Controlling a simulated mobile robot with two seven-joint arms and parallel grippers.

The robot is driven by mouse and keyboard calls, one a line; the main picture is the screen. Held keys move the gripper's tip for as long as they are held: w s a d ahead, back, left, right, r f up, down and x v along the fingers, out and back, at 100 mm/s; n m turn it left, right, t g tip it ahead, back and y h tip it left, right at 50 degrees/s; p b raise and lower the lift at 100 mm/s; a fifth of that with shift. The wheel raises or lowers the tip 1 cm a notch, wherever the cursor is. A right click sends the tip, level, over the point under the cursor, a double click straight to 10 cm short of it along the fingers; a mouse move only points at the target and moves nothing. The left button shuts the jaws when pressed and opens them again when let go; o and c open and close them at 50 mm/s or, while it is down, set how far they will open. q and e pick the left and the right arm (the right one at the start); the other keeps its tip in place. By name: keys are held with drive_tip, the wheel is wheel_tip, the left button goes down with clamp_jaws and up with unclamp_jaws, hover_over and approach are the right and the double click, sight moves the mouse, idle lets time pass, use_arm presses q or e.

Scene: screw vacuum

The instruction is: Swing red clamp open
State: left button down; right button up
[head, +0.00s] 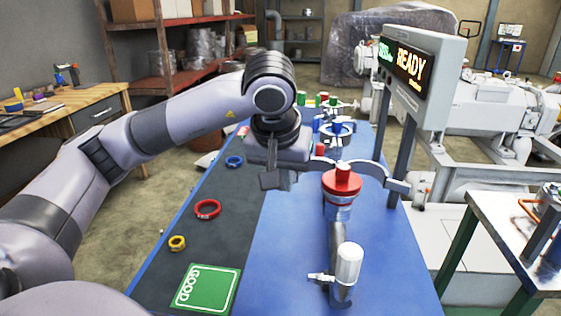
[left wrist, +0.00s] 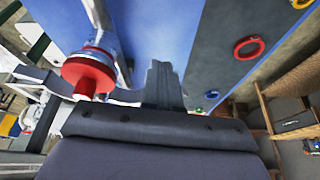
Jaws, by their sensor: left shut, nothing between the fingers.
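A red clamp ring (head: 207,208) lies on the dark strip at the left of the workbench; it also shows in the left wrist view (left wrist: 249,47). A red-capped fitting (head: 342,181) stands upright on the blue bench top and shows large in the left wrist view (left wrist: 90,73). My left gripper (head: 275,180) is shut and empty, fingers pointing down, left of the red cap and apart from the red ring. Its closed fingers show in the left wrist view (left wrist: 163,85). My right gripper is not in view.
A yellow ring (head: 177,243), a blue ring (head: 234,161) and a green GOOD pad (head: 207,288) lie on the dark strip. A white-capped valve (head: 348,265) stands in front. A grey curved bracket (head: 396,186) reaches around the red cap. A READY display (head: 410,72) stands behind.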

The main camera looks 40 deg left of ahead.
use_arm(q)
drive_tip(key=w, duration=0.1)
drive_tip(key=w+a, duration=0.1)
drive_tip(key=w, duration=0.1)
drive_tip(key=shift+w+a+r, duration=0.15)
drive_tip(key=shift+r, duration=0.1)
drive_tip(key=a+m, duration=0.1)
drive_tip(key=w+a+m, duration=0.1)
drive_tip(key=shift+w+a+m+t+h+p, duration=0.1)
drive_tip(key=shift+w+m+t+h+p, duration=0.1)
drive_tip(key=shift+m+t+h+p, duration=0.15)
idle(0.4)
